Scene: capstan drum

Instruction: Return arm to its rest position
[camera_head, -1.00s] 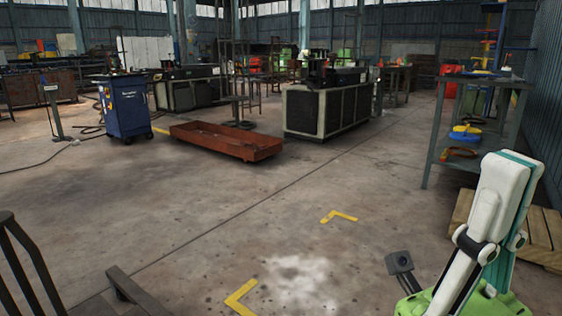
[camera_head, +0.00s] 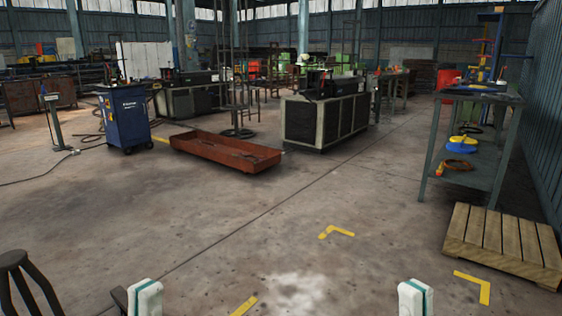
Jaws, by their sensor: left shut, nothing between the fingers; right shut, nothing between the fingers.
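A grey shelf table (camera_head: 480,95) stands at the right, with a coil (camera_head: 457,165) on its lower shelf. A wooden pallet (camera_head: 500,240) lies in front of it. A rusty tray (camera_head: 225,153) and a blue cabinet (camera_head: 127,118) stand further off. The middle floor is clear.

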